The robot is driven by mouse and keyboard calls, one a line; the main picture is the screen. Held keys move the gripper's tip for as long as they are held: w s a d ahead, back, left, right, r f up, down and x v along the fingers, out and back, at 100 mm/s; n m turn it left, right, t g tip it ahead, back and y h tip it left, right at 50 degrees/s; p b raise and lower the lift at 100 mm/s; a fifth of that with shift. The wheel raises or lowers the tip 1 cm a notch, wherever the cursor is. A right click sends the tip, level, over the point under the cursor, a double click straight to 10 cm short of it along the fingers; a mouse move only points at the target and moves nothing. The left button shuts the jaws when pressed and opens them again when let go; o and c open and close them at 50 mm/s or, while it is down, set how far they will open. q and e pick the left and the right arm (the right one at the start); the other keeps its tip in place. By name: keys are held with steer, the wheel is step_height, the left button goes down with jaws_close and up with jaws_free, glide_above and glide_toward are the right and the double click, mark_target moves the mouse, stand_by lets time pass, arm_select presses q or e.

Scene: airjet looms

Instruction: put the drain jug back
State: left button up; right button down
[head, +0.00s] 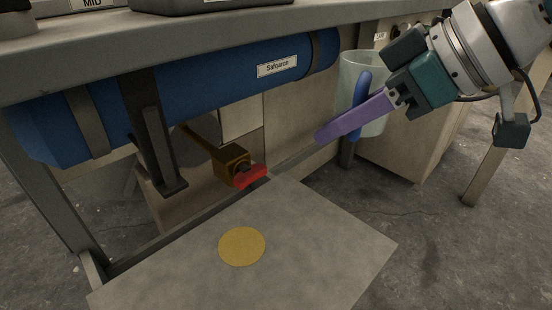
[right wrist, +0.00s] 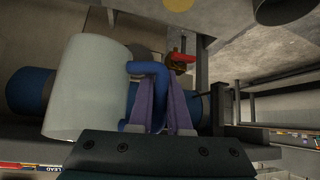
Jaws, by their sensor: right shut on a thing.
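The drain jug, a pale translucent cup (head: 347,80) with a blue handle (head: 362,86), is up beside the bench at the right in the head view. My right gripper (head: 324,134), with purple fingers, is shut on the jug's handle; the jug (right wrist: 88,88) and handle (right wrist: 150,70) also show in the right wrist view. The fingers partly hide the jug. A flat yellow disc (head: 242,246) lies on a grey plate (head: 320,245) below and left of the jug, with nothing on it. My left gripper is not in view.
A blue tank (head: 215,80) labelled Safqaran hangs under the bench top (head: 180,50). A brass drain valve (head: 232,160) with a red handle (head: 250,177) sticks out above the plate's back edge. A dark bracket (head: 150,130) stands left of it. Space above the plate's front is clear.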

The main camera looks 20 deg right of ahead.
steer(key=f+b, duration=0.6)
steer(key=f, duration=0.4)
steer(key=f+b, duration=0.7)
steer(key=f, duration=0.4)
steer(key=shift+w+d+f, duration=0.15)
steer(key=shift+d+f, duration=0.05)
step_height(320, 180, down, 4)
steer(key=b, duration=0.3)
steer(key=shift+f, duration=0.2)
steer(key=shift+r, duration=0.1)
steer(key=c, duration=1.3)
jaws_free()
steer(key=o, duration=0.4)
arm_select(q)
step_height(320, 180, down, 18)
arm_select(e)
steer(key=shift+o, duration=0.2)
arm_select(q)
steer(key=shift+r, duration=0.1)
